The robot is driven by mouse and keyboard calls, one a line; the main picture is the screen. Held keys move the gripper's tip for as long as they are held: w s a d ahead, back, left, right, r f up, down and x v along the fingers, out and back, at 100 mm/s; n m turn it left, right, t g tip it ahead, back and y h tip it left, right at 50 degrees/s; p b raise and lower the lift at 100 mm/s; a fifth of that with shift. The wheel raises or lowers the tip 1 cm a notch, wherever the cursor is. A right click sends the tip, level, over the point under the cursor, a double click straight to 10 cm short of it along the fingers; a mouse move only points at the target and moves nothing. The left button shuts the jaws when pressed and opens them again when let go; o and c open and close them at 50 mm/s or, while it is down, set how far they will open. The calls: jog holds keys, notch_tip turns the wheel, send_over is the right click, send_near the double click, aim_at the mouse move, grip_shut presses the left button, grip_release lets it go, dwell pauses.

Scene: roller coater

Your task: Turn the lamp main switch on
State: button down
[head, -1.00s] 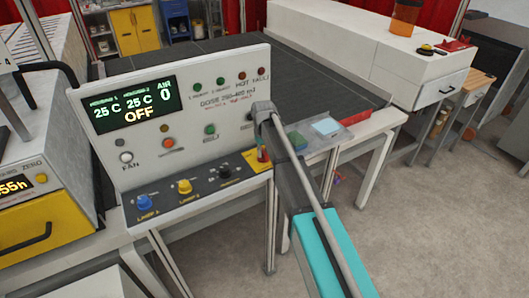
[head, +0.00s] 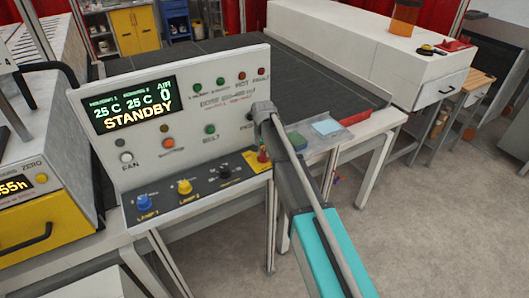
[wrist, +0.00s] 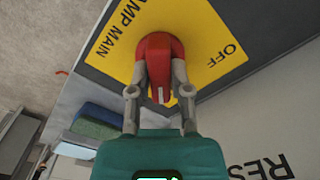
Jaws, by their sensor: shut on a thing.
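The lamp main switch is a red rotary knob (wrist: 158,62) on a yellow plate (wrist: 205,30) lettered "AMP MAIN" and "OFF" in the wrist view. Its white mark lies at the lower end of the handle, away from the "OFF" lettering. My gripper (wrist: 159,88) is shut on the knob's handle, one grey finger on each side. In the head view the red knob (head: 263,155) is at the control panel's lower right corner, partly hidden by my arm. The panel display (head: 125,104) reads "STANDBY", with 25 C twice and AIR 0.
A blue knob (head: 144,203), a yellow knob (head: 184,187) and a black knob (head: 224,172) sit left of the switch. Buttons line the upright panel face (head: 190,110). A dark conveyor bed (head: 300,72) lies behind. Open floor (head: 430,220) is at the right.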

jog(key=shift+w, duration=0.2)
jog(key=c, duration=0.6)
grip_release()
jog(key=shift+o, duration=0.2)
jog(key=shift+s, duration=0.1)
